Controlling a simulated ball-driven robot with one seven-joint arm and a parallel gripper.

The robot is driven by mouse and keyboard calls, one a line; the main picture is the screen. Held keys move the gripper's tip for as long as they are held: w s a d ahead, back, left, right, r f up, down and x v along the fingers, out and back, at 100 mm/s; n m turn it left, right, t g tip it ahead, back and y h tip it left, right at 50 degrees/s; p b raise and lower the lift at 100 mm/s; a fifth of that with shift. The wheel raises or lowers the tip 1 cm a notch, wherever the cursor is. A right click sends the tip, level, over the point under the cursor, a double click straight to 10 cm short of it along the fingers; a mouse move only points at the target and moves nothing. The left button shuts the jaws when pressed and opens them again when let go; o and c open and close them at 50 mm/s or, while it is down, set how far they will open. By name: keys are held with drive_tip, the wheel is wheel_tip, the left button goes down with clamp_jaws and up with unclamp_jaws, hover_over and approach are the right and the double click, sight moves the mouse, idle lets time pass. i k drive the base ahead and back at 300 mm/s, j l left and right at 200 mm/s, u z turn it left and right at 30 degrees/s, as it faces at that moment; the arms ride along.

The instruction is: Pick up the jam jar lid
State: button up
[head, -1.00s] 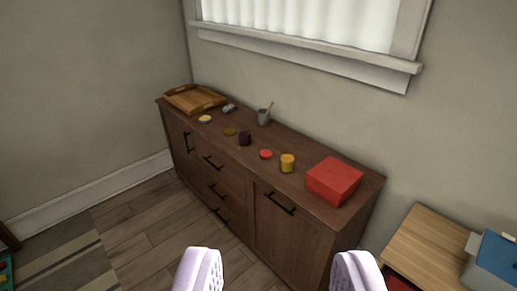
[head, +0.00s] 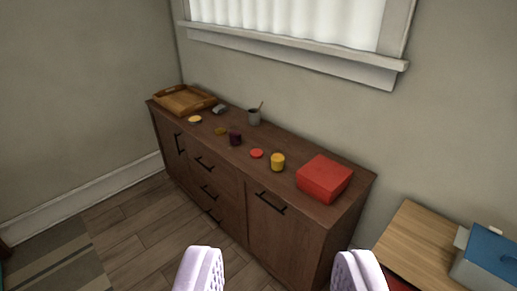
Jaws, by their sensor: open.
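On the dark wooden sideboard (head: 310,218) in the head view lie two small flat discs that look like lids. One is a red disc (head: 257,153), left of a yellow jar (head: 278,161). The other is a brownish-gold disc (head: 220,131), left of a dark purple jar (head: 235,139). I cannot tell for certain which disc is the jam jar lid. My gripper (head: 268,272) shows two pale lilac fingers at the bottom edge, wide apart and empty. It is well short of the sideboard top and touches nothing there.
The sideboard also bears a red box (head: 324,178), a grey pot with a stick (head: 254,117), a wooden tray (head: 160,104), a yellow-topped item (head: 195,120) and a small grey item (head: 219,108). A wooden table (head: 413,236) with a blue-topped box (head: 494,252) stands at right. Floor (head: 135,225) in front is clear.

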sight(255, 153)
drive_tip(key=i+j+z, duration=0.15)
drive_tip(key=i+z, duration=0.15)
drive_tip(key=z, duration=0.15)
drive_tip(key=i+j+z, duration=0.2)
drive_tip(key=z, duration=0.25)
drive_tip(key=i+j+z, duration=0.1)
drive_tip(key=i+j, duration=0.3)
drive_tip(key=j, duration=0.25)
drive_tip(key=i+j+z, duration=0.15)
drive_tip(key=j, duration=0.2)
drive_tip(key=i+j+z, duration=0.1)
drive_tip(key=j, duration=0.25)
drive_tip(key=i+j, duration=0.25)
drive_tip(key=i+j+z, duration=0.15)
drive_tip(key=j, duration=0.3)
drive_tip(key=i+j, duration=0.15)
drive_tip(key=j, duration=0.2)
drive_tip(key=i+j, duration=0.15)
drive_tip(key=j, duration=0.2)
drive_tip(key=i+j, duration=0.15)
drive_tip(key=j, duration=0.2)
drive_tip(key=i+j, duration=0.1)
drive_tip(key=j, duration=0.2)
drive_tip(key=i+j, duration=0.15)
drive_tip(key=j, duration=0.2)
drive_tip(key=i+j, duration=0.15)
drive_tip(key=j, duration=0.2)
